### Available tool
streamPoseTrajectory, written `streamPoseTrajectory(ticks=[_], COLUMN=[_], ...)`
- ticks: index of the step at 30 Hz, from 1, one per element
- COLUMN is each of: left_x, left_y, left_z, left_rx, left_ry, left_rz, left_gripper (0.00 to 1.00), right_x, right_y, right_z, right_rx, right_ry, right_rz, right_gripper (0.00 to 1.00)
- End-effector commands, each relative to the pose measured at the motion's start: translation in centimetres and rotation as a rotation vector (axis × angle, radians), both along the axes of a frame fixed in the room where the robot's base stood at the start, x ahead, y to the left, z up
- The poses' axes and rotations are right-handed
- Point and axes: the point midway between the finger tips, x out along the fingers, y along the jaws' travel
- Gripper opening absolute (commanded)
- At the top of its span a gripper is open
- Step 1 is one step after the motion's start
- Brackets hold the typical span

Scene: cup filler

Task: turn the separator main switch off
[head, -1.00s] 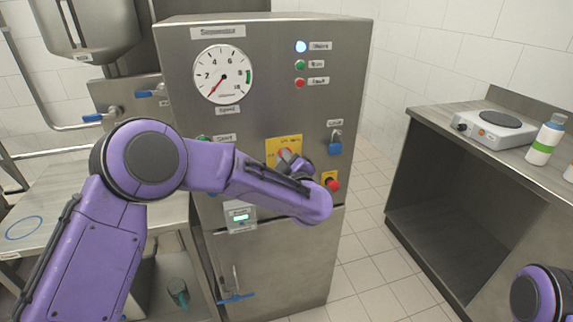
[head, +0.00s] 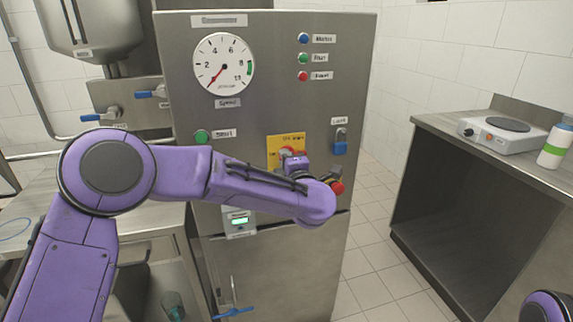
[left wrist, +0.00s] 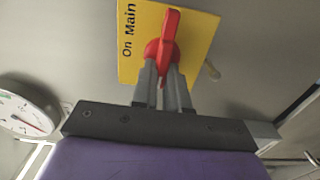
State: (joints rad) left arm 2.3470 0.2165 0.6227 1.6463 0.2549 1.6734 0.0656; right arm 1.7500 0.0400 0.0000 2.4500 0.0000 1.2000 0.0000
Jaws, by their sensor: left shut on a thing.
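The main switch is a red rotary handle (left wrist: 168,38) on a yellow plate (left wrist: 140,50) marked "On" and "Main". In the left wrist view the handle lies roughly along the line of lettering. The plate (head: 273,150) is on the front of the grey separator cabinet (head: 270,100). My left gripper (left wrist: 166,82) is shut on the handle's lower end in that view. In the head view my left gripper (head: 291,160) covers part of the switch. My right gripper is out of view; only part of my right arm shows at the lower right corner.
A blue padlock (head: 339,147) and a red button (head: 337,187) are close right of the switch. The top lamp (head: 303,38) looks dark blue; the gauge (head: 224,64) needle points low left. A counter with a hot plate (head: 502,133) stands at right.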

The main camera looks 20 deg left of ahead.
Motion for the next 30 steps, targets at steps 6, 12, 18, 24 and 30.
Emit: streamPoseTrajectory(ticks=[6,12,18,24,30], left_x=[0.00,0.00,-0.01,-0.01,-0.53], left_y=[-0.02,-0.02,-0.03,-0.01,-0.43], left_z=[-0.03,-0.01,-0.02,-0.03,-0.06], left_rx=[-0.022,-0.024,-0.024,-0.022,-0.022], left_ry=[-0.015,-0.016,-0.016,-0.015,-0.015], left_rz=[0.000,0.000,0.000,0.000,-0.002], left_gripper=[0.00,0.00,0.27,0.39,0.39], right_x=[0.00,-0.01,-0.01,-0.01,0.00], right_y=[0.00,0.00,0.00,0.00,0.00], right_z=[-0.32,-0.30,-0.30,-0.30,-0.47], right_rx=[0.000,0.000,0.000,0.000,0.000], right_ry=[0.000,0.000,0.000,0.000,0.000], right_rz=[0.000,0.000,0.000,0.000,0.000], right_gripper=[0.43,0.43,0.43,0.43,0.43])
